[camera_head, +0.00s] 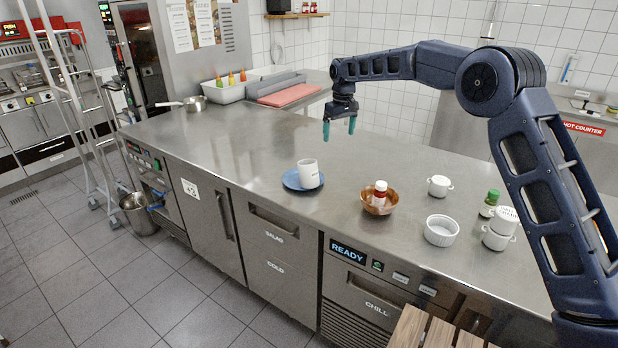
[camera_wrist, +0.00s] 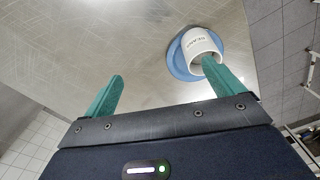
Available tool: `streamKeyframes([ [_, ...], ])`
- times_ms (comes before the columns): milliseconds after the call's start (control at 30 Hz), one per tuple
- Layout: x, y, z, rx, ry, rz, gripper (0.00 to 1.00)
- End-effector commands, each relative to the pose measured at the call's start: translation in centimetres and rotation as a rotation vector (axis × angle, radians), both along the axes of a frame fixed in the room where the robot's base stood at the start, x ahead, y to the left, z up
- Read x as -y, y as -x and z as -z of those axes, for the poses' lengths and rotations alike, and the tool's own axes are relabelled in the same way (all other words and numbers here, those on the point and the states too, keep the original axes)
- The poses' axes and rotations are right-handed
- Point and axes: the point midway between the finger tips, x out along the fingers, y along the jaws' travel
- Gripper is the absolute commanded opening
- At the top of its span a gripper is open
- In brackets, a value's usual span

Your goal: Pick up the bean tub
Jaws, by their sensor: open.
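The bean tub (camera_head: 308,173) looks like a white cup-shaped tub standing upright on a blue plate (camera_head: 290,181) on the steel counter. In the wrist view the white tub (camera_wrist: 199,45) shows dark lettering, probably "BEANS", and its open mouth, with the blue plate (camera_wrist: 175,58) around its base. My gripper (camera_head: 339,130) is open and empty, above the counter, behind and to the right of the tub. In the wrist view the teal fingers of my gripper (camera_wrist: 160,85) are wide apart; the right fingertip overlaps the tub's mouth in the picture. I see no grasp on it.
Right of the tub, a brown bowl (camera_head: 369,205) holds a red-labelled bottle (camera_head: 380,192). Further right are a white ramekin (camera_head: 441,231), a lidded white pot (camera_head: 439,185), a green-capped bottle (camera_head: 490,203) and stacked white pots (camera_head: 498,236). The counter (camera_head: 220,150) left of the plate is clear.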

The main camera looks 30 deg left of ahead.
Motion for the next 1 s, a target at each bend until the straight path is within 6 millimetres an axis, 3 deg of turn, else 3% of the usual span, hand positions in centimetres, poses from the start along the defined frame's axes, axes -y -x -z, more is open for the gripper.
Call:
streamKeyframes([
  [33,-2.0,1.2,1.6,-0.007,0.007,-0.025,0.93],
  [100,-4.1,2.5,3.2,-0.015,0.015,-0.053,0.93],
  [300,-7.8,5.4,6.2,-0.026,0.026,-0.106,0.93],
  [567,-8.6,6.1,7.9,-0.029,0.03,-0.118,0.93],
  [833,-8.6,6.2,11.7,-0.03,0.031,-0.118,0.93],
  [1000,-8.6,6.2,12.7,-0.029,0.03,-0.117,0.93],
])
